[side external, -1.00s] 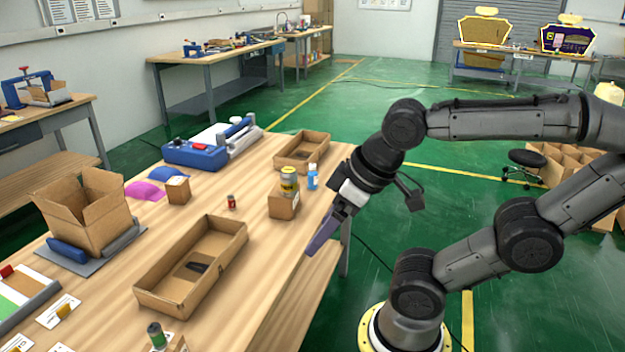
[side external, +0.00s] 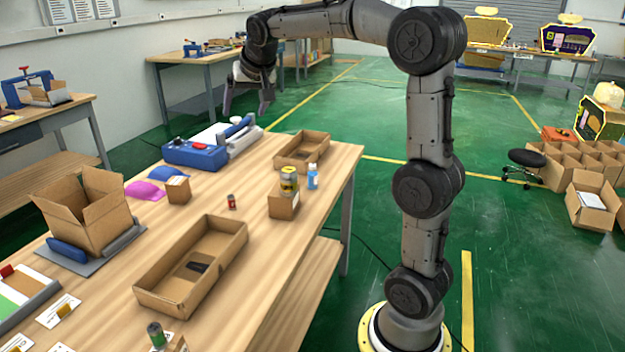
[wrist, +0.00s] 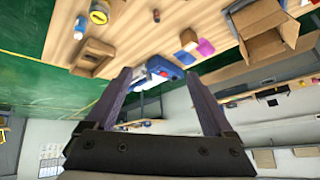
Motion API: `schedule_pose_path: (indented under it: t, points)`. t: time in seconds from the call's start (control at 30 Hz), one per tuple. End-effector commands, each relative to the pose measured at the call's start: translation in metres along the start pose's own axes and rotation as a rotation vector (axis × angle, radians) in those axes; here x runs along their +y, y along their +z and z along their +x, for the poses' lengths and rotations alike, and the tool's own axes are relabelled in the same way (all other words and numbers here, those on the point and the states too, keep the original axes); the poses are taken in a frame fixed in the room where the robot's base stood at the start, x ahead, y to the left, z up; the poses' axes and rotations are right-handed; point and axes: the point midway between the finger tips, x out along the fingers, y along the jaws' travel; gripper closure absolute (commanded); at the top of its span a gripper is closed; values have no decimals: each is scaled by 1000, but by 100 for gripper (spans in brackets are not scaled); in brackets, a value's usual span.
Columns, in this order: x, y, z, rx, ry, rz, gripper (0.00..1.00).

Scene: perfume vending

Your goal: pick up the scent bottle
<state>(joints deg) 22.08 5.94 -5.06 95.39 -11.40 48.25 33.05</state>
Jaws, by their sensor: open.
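A small blue bottle with a white cap (side external: 312,176), the likeliest scent bottle, stands upright on the wooden table beside a small cardboard box. It also shows at the upper left of the wrist view (wrist: 80,28). A yellow-labelled jar (side external: 289,181) sits on that box, and a small red can (side external: 231,202) stands to its left. No label is readable, so I cannot tell for sure which is the scent bottle. My gripper (side external: 247,108) is open and empty, high above the table's far end, well away from them. Its two fingers are spread in the wrist view (wrist: 157,76).
A shallow cardboard tray (side external: 302,136) lies behind the bottle. A blue sealing machine (side external: 195,155) stands at the table's far end. A larger tray (side external: 160,298) and an open carton (side external: 105,240) are nearer. Bare tabletop (side external: 270,245) lies in front of the jar's box.

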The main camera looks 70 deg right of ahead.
Motion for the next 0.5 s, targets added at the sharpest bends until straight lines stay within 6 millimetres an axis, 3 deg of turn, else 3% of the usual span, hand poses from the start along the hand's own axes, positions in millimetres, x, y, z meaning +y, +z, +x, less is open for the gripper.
schedule_pose_path:
  t: [0.03,0.1,0.23,0.37,0.5]
  points:
    - [11,-16,25,-6,35,39,13]
    - [28,-36,55,-10,77,88,13]
    - [69,-63,114,-24,155,176,13]
    - [124,-76,177,-53,236,252,13]
    - [186,-70,235,-103,311,316,13]
